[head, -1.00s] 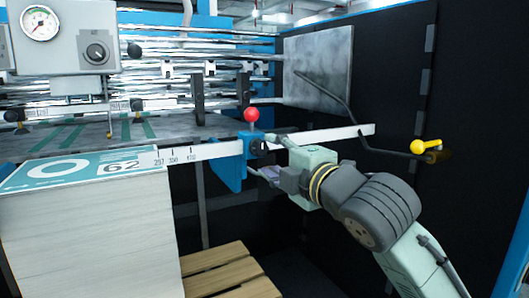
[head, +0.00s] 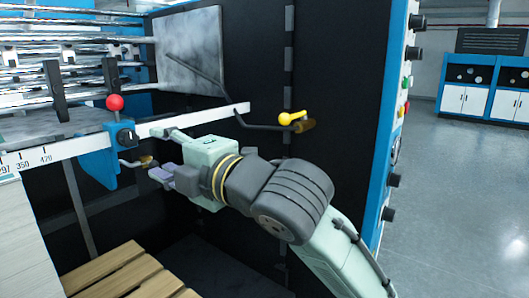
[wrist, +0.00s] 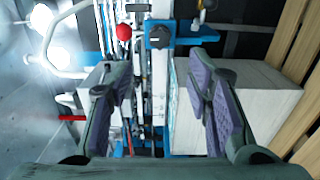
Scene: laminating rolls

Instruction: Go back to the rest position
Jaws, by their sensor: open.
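My gripper (head: 160,155) is open and empty in the head view, at the end of my arm in the middle of the picture. It stands just right of the blue bracket (head: 97,160) with the red ball knob (head: 115,102) on the white scale rail (head: 62,151). In the wrist view my gripper (wrist: 163,105) shows both purple-padded fingers apart with nothing between them. Beyond them are the red knob (wrist: 124,32) and a black dial (wrist: 158,37).
A yellow-knobbed lever (head: 288,119) sticks out from the black machine wall right of my gripper. A stack of sheets (head: 25,240) stands at left, with wooden pallet slats (head: 125,272) below. Open grey floor (head: 460,200) lies at far right.

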